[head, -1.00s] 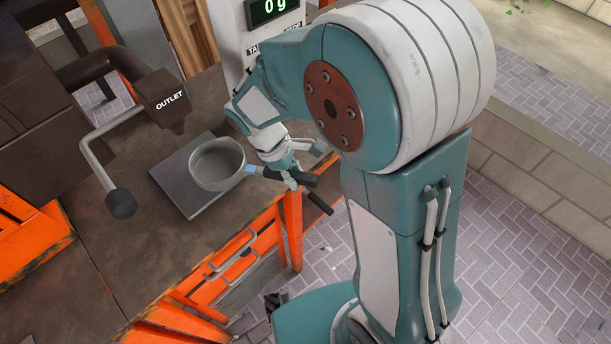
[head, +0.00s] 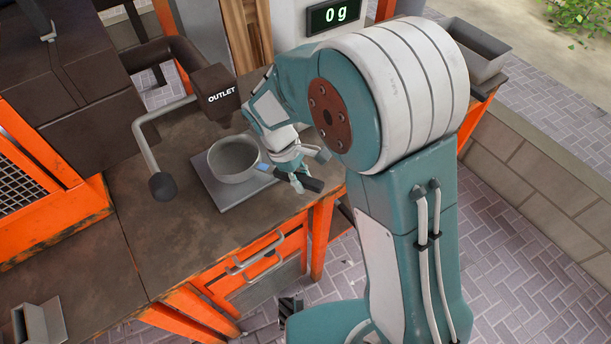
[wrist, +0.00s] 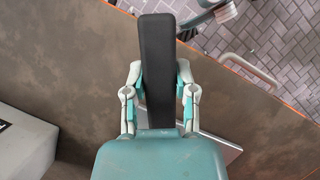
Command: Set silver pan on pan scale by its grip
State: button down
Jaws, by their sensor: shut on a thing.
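The silver pan (head: 234,160) is level over the flat grey plate of the pan scale (head: 214,197) in the head view. The plate's near corner and edges show around it. Whether the pan's base touches the plate cannot be told; the scale's display (head: 334,15) reads 0 g. My gripper (head: 290,176) is shut on the pan's black grip (head: 309,184), right of the bowl. In the wrist view my gripper (wrist: 158,90) has a finger on each side of the black grip (wrist: 157,50). The bowl is hidden there; a plate corner (wrist: 222,150) shows.
A drawer handle (head: 258,255) is on the orange bench front. The brown bench top (head: 150,240) is clear at front left.

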jog(key=shift+f, duration=0.45)
jog(key=shift+c, duration=1.7)
grip_release()
notch_tip(320, 180, up, 10)
jog(key=shift+f, duration=0.1)
